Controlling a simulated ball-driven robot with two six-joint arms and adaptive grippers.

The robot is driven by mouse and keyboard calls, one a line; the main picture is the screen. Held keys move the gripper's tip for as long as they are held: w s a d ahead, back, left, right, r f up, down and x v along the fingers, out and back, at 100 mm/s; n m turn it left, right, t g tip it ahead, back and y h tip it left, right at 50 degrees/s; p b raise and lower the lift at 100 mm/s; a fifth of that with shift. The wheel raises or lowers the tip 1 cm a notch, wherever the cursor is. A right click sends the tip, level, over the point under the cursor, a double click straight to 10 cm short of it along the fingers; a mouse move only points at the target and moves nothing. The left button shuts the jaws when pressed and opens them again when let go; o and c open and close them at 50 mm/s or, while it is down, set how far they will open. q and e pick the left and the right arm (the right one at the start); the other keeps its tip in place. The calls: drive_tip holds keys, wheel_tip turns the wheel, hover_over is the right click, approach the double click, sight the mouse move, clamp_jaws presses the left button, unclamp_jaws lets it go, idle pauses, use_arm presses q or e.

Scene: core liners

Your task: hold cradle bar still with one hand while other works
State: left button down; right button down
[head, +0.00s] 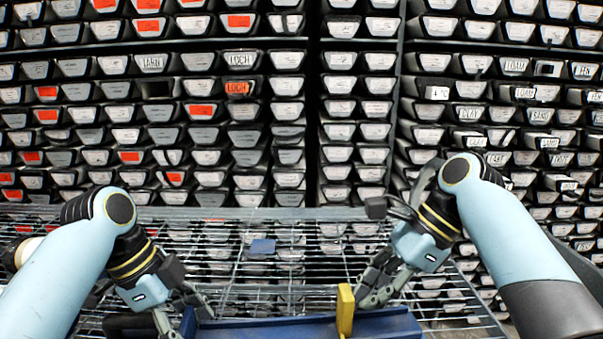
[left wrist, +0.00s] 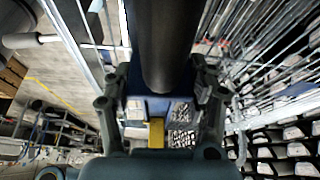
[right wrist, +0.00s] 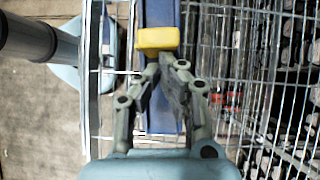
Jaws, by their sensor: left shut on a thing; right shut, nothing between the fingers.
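The blue cradle bar (head: 385,325) lies along the bottom of the head view and runs up the right wrist view (right wrist: 160,15). A yellow block (head: 345,309) stands upright across it; it also shows in the right wrist view (right wrist: 158,38) and the left wrist view (left wrist: 156,133).
A wire mesh surface (head: 250,220) spreads under and behind the bar, with a small blue flat piece (head: 262,247) on it. Behind stands a tall rack of core liners (head: 240,88), some with orange labels. The mesh between my grippers is mostly clear.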

drive_tip(key=shift+a, duration=0.25)
use_arm(q)
drive_tip(key=shift+f, duration=0.1)
use_arm(e)
drive_tip(key=shift+d, duration=0.15)
drive_tip(key=shift+d+r, duration=0.1)
drive_tip(key=shift+d, duration=0.5)
drive_tip(key=v, duration=0.6)
drive_tip(key=shift+d+r, duration=0.2)
drive_tip(key=shift+r, duration=0.05)
use_arm(q)
drive_tip(key=shift+c, duration=1.6)
unclamp_jaws()
